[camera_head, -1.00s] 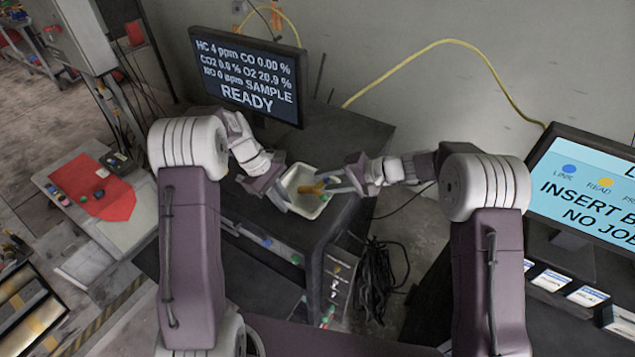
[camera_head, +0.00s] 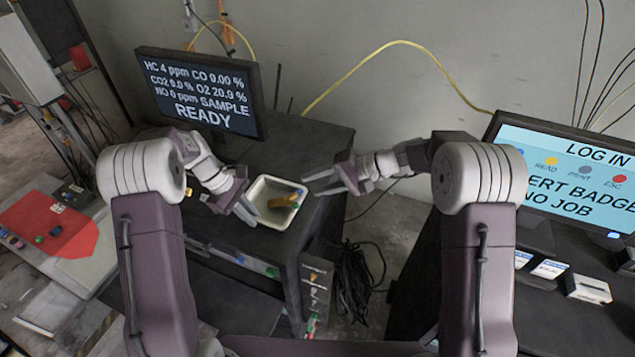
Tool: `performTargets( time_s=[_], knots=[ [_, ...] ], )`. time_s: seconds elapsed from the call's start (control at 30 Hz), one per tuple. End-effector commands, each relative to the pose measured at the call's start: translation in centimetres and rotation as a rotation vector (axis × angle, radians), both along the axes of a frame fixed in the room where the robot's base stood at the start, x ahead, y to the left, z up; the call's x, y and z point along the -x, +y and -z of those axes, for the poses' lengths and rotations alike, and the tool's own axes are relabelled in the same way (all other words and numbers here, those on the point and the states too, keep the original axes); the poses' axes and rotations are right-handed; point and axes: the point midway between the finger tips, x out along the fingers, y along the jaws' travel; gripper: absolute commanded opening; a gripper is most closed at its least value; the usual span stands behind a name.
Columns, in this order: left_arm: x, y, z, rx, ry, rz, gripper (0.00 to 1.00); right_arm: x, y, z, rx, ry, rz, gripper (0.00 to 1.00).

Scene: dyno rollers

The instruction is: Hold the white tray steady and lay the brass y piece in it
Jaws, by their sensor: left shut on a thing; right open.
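The white tray (camera_head: 266,187) sits on top of the dark cabinet, near its front right edge. The brass y piece (camera_head: 283,201) lies inside the tray, toward its right side. A small green item shows beside it at the tray's right wall. My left gripper (camera_head: 250,213) is shut on the tray's left front rim. My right gripper (camera_head: 318,184) is open and empty, just to the right of the tray and apart from it.
A monitor reading READY (camera_head: 203,90) stands behind on the cabinet (camera_head: 308,142). A second monitor (camera_head: 575,180) stands at the right. A red cloth (camera_head: 45,222) with small items lies on a bench at the left. Dark cables hang right of the cabinet.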

Motion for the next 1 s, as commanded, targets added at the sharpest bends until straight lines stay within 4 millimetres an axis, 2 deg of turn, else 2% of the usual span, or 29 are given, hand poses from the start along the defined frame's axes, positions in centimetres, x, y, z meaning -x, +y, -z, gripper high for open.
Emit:
performTargets(
  time_s=[0.07,0.1,0.17,0.2,0.47,0.57,0.67,0.9,1.0],
  knots=[
    [0.0,0.0,0.0,0.000,0.000,0.000,0.00,0.0,0.0,0.0,0.000,0.000,0.000,0.40],
    [0.0,0.0,0.0,0.000,0.000,0.000,0.16,0.0,0.0,0.0,0.000,0.000,0.000,0.40],
    [0.0,0.0,0.0,0.000,0.000,0.000,0.33,0.0,0.0,0.0,0.000,0.000,0.000,0.40],
    [0.0,0.0,0.0,0.000,0.000,0.000,0.36,0.0,0.0,0.0,0.000,0.000,0.000,0.40],
    [0.0,0.0,0.0,0.000,0.000,0.000,0.36,0.0,0.0,0.0,0.000,0.000,0.000,0.40],
    [-0.1,0.3,-0.7,0.000,-0.002,-0.001,0.36,0.0,0.0,0.0,0.000,0.000,0.000,0.40],
    [-0.2,1.1,-2.5,-0.001,-0.006,-0.001,0.36,0.0,0.0,0.0,0.000,0.000,0.000,0.40],
    [-0.4,3.6,-8.1,-0.001,-0.005,-0.001,0.36,0.0,0.0,0.0,0.000,0.000,0.000,0.40],
    [-0.5,4.2,-9.7,-0.001,-0.002,-0.001,0.36,0.0,0.0,0.0,0.000,0.000,0.000,0.40]
  ],
)
